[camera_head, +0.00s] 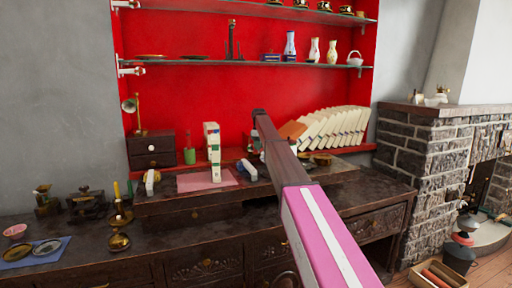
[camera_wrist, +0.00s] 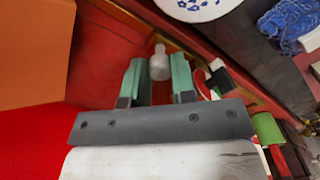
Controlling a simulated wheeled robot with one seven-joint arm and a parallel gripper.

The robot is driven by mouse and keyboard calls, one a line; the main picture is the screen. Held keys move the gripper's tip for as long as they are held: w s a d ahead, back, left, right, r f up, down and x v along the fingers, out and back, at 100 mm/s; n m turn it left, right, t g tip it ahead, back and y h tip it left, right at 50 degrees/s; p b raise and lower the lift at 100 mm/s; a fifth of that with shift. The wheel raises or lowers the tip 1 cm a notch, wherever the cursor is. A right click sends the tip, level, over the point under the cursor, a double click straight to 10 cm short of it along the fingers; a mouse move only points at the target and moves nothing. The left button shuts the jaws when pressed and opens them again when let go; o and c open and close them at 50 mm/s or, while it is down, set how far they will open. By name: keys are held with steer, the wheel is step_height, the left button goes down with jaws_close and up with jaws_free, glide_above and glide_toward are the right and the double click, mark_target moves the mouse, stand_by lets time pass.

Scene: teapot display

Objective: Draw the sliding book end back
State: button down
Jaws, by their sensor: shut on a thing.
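In the wrist view my gripper (camera_wrist: 157,82) has its two greenish fingers closed about a pale, rounded knob (camera_wrist: 159,64). The knob seems to be the grip of the sliding book end, but the body of the book end cannot be made out. A large orange face, likely a book cover (camera_wrist: 35,50), fills the left of the wrist view. In the head view a row of cream books (camera_head: 335,128) leans to the right on the red shelf, with the orange cover (camera_head: 293,130) at its left end.
A small drawer box (camera_head: 151,150) and a green cup (camera_head: 190,155) stand further left. Glass shelves (camera_head: 240,63) with vases hang above.

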steer(key=c, duration=1.2)
jaws_free()
steer(key=shift+r, duration=0.15)
step_height(320, 180, up, 11)
steer(key=shift+f, duration=0.2)
